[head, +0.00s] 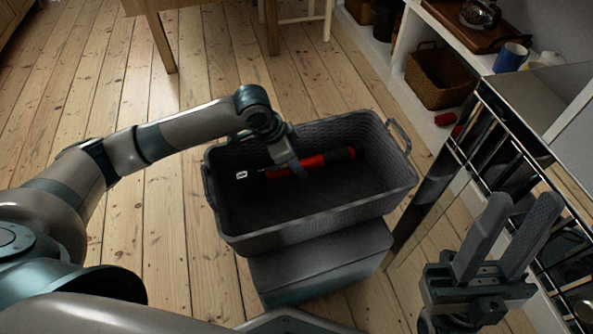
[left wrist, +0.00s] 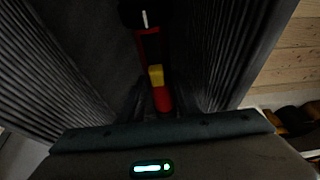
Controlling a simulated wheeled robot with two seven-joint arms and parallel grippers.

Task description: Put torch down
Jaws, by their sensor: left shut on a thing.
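The torch (head: 312,161), red with black parts, is inside the grey basket (head: 321,222), low near its floor; I cannot tell whether it touches the floor. My left gripper (head: 287,168) reaches down into the basket and is shut on the torch near its middle. In the left wrist view the torch (left wrist: 156,75) shows red, yellow and black between the dark fingers, with the ribbed basket walls on both sides. My right gripper (head: 522,205) is open and empty, fingers pointing up, at the lower right, outside the basket.
A small white piece (head: 242,175) shows at the torch's left end. A shiny cabinet (head: 520,190) stands at the right. A shelf holds a wicker basket (head: 440,78) and a blue mug (head: 510,57). Wooden furniture legs stand at the back. Floorboards (head: 180,260) at the left are bare.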

